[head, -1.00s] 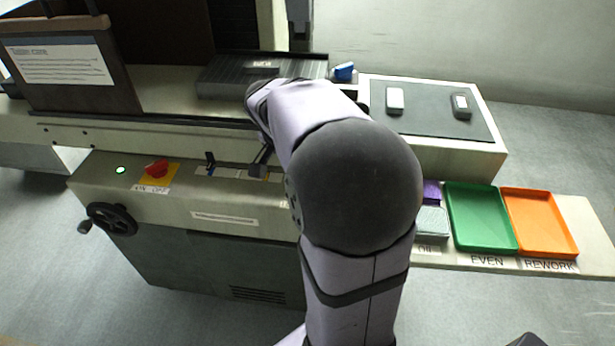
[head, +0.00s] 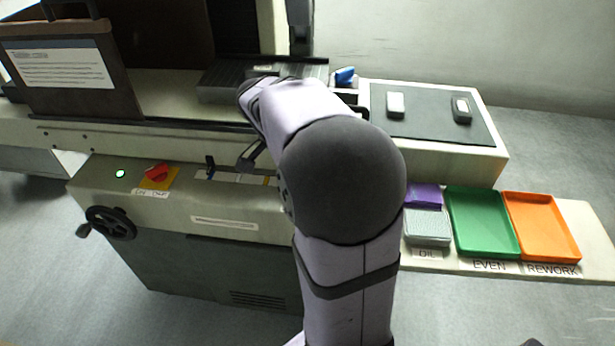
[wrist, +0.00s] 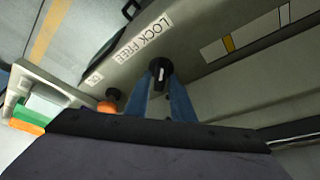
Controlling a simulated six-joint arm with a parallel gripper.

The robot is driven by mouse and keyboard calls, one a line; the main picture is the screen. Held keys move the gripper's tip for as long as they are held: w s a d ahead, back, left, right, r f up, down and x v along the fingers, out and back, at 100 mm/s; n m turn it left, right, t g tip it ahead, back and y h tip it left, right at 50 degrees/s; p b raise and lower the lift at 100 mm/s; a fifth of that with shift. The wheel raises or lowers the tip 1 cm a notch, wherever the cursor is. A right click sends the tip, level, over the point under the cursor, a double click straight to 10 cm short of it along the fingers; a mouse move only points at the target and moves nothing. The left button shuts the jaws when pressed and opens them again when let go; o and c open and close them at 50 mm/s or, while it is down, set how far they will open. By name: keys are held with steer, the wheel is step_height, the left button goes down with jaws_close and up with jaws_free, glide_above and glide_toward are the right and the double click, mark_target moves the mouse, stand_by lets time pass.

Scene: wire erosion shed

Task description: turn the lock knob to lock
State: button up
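The lock knob (wrist: 161,69) is black with a short white mark. In the wrist view it sits on the pale machine panel, beside a white label (wrist: 146,38) reading LOCK FREE. Which word the mark points to is not clear. My gripper (wrist: 160,90) has two blue fingers spread apart, with the knob between or just beyond their tips. I cannot tell if they touch it. In the head view my gripper (head: 250,156) reaches down to the machine's front panel, and my arm hides the knob.
A red switch (head: 157,172) on a yellow plate and a black lever (head: 210,167) stand left of my gripper. A handwheel (head: 111,221) is lower left. Green (head: 483,250) and orange (head: 541,255) trays lie right. An orange knob (wrist: 107,107) is near the left finger.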

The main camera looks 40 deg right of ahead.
steer(key=shift+o, duration=0.6)
steer(key=v, duration=0.7)
steer(key=shift+r+p, duration=0.15)
steer(key=shift+p, duration=0.25)
steer(key=shift+a, duration=0.1)
steer(key=s+a+r+n+y+p, duration=0.1)
steer(key=s+a+n+y+p, duration=0.1)
steer(key=s+a+n+p, duration=0.3)
steer(key=s+a+r+n+y+p, duration=0.2)
steer(key=s+a+n+p, duration=0.4)
steer(key=a+n+p, duration=0.5)
steer(key=shift+a+r+n+p, duration=0.35)
steer(key=shift+n+p, duration=0.75)
steer(key=shift+p, duration=1.65)
